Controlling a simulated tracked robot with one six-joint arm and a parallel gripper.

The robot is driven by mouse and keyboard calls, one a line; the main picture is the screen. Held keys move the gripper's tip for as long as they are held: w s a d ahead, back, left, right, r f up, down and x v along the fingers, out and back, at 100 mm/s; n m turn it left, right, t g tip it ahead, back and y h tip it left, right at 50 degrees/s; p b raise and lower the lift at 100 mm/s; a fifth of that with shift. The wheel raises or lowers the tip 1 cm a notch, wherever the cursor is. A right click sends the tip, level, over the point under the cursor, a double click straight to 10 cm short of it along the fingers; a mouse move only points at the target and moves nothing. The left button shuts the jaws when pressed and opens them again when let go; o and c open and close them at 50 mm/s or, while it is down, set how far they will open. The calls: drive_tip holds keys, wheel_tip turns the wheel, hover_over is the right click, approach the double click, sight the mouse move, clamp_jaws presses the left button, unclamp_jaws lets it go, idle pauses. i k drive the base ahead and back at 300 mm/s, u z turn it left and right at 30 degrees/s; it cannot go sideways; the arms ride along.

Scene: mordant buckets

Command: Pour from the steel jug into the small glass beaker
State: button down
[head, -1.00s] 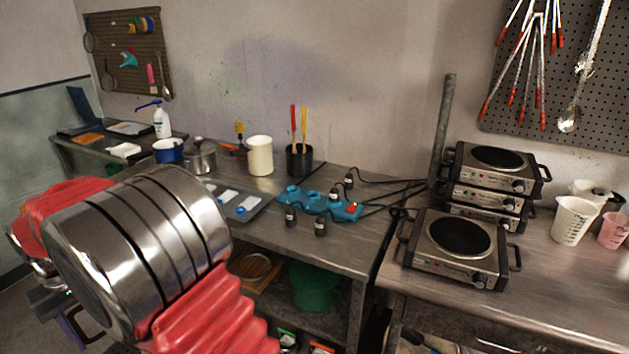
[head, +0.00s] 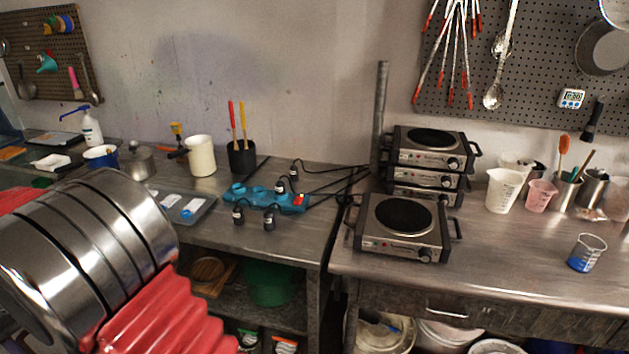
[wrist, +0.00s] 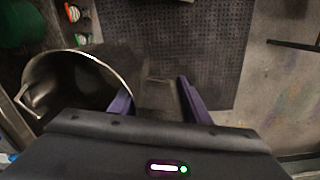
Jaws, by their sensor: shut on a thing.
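The steel jug (wrist: 104,64) is at the left in the wrist view, its wide round rim and a spout-like lip at the far left showing. Its inside is dark, so I cannot make out the contents. My gripper (wrist: 153,90) has its purple fingers beside the jug, shut on its near side, probably the handle; the grip itself is dark. In the head view my gripper and the jug are out of sight. The small glass beaker (head: 586,254) stands upright on the right-hand steel bench, with blue at its bottom. It is well apart from the jug.
Stacked hotplates (head: 428,160) and a single hotplate (head: 400,228) stand left of the beaker. A white plastic beaker (head: 503,190), a pink beaker (head: 541,195) and steel tool pots stand behind it. The bench (head: 500,262) between hotplate and beaker is clear.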

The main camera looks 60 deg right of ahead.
sight(588, 249)
drive_tip(key=z, duration=0.05)
drive_tip(key=k, duration=2.65)
